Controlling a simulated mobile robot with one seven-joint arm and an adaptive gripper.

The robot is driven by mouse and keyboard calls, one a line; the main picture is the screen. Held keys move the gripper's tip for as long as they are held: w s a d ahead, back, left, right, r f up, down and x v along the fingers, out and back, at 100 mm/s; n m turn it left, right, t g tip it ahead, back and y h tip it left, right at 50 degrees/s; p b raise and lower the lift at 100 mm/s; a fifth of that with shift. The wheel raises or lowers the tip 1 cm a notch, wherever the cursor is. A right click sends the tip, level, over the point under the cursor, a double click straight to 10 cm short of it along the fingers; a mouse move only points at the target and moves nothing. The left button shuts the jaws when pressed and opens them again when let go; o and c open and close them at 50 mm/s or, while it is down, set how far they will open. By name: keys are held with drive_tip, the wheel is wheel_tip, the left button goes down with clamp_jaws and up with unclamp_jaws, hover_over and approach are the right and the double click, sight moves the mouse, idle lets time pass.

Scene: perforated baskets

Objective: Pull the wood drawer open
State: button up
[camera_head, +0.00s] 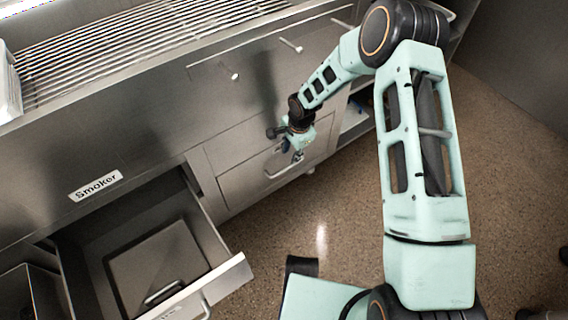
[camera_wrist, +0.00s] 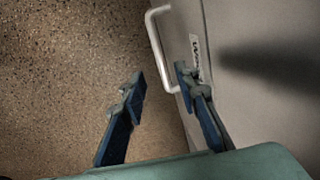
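The drawer front (camera_head: 245,182) below the grill is closed, with a pale bar handle (camera_head: 284,172) on it. My gripper (camera_head: 297,156) is just above the handle in the head view. In the wrist view my gripper (camera_wrist: 160,76) has its blue fingers spread apart, and the handle's lower end appears between the fingertips. I cannot tell whether they touch it. Nothing is held.
Another drawer (camera_head: 235,272) at the lower left stands pulled out, with a lidded grey box (camera_head: 160,250) inside. The grill grate (camera_head: 130,50) lies above. Speckled floor (camera_head: 320,215) in front is clear. An open shelf (camera_head: 352,118) is at right.

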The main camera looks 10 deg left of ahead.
sight(287, 167)
drive_tip(key=f+b, duration=0.1)
drive_tip(key=f, duration=0.2)
drive_tip(key=w+a+f+b, duration=0.1)
drive_tip(key=f, duration=0.2)
drive_tip(key=f+b, duration=0.1)
drive_tip(key=f, duration=0.2)
drive_tip(key=shift+w+a+f, duration=0.15)
drive_tip(key=shift+f, duration=0.2)
clamp_jaws()
